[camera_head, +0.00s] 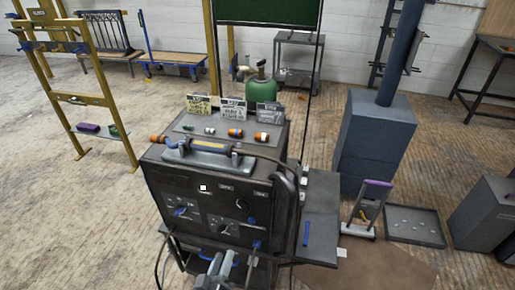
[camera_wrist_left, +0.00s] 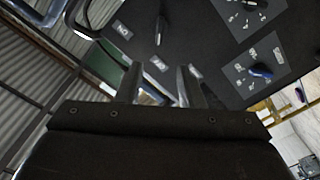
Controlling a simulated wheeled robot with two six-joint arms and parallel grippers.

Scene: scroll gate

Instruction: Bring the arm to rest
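My left gripper (camera_head: 230,262) is at the bottom middle of the head view, low in front of the dark welding-machine box (camera_head: 165,185). In the left wrist view its two fingers (camera_wrist_left: 160,75) stand apart with nothing seen between them, and the box's dark front panel with labels and knobs is beyond them. I cannot tell the exact gap between the fingers and the panel. My right gripper is not in the head view.
Small orange and white parts (camera_head: 235,133) and sign cards (camera_head: 232,108) are on the box top. A cable runs down its right side. A blue-grey column base (camera_head: 372,140), a flat tray (camera_head: 414,238) and a purple-handled stand (camera_head: 363,210) are to the right. Floor is open at left.

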